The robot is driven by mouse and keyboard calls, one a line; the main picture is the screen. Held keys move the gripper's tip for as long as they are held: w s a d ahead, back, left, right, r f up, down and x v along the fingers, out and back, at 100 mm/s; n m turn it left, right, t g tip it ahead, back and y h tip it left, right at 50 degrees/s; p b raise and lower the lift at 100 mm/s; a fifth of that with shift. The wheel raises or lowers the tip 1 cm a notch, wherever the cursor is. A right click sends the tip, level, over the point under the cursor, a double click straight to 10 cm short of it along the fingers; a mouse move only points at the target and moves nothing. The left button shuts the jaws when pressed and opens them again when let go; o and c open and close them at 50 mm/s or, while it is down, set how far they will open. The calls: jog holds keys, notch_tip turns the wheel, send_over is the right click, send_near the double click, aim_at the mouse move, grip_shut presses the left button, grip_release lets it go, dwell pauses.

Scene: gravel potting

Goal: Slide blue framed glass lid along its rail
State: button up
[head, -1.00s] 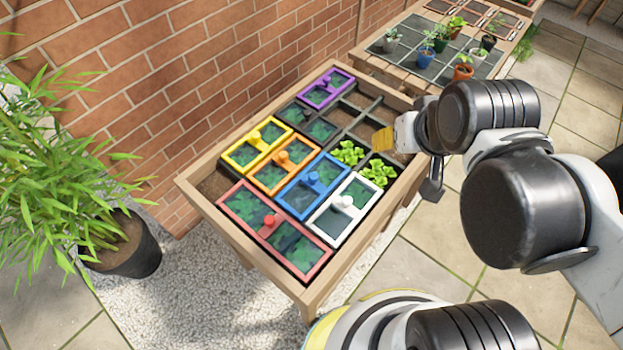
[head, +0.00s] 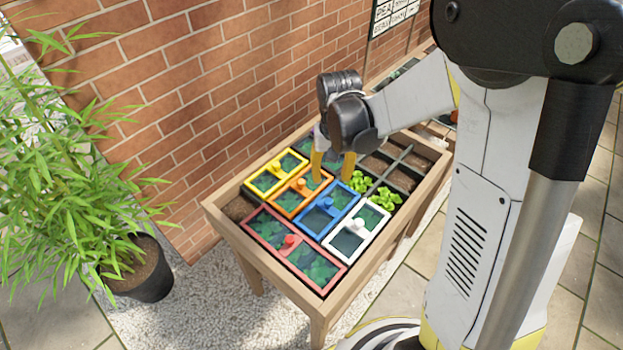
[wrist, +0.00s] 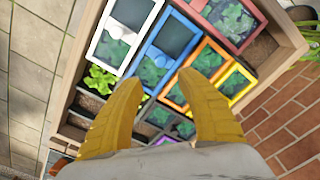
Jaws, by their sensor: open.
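The blue framed glass lid (head: 326,207) lies in the planter bed between the orange lid and the white lid, with a round blue knob on its middle bar. It also shows in the wrist view (wrist: 160,50), at upper centre. My gripper (head: 333,172) is open and empty, its yellow fingers pointing down over the far end of the blue and orange lids. In the wrist view the fingertips (wrist: 160,82) are spread on either side of the blue lid's near end. I cannot tell their height above it; the knob appears apart from them.
The white lid (head: 357,225), orange lid (head: 300,187), yellow lid (head: 276,173) and red lid (head: 290,242) lie close around. Green lettuce plants (head: 385,198) stand uncovered beside the blue lid's far end. The wooden bed rim (head: 290,292) surrounds all; a brick wall (head: 180,110) runs behind.

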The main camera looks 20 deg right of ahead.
aim_at(329, 201)
jog(key=shift+a+f, duration=0.15)
jog(key=shift+f, duration=0.55)
notch_tip(329, 201, down, 10)
jog(key=b, duration=0.4)
grip_shut()
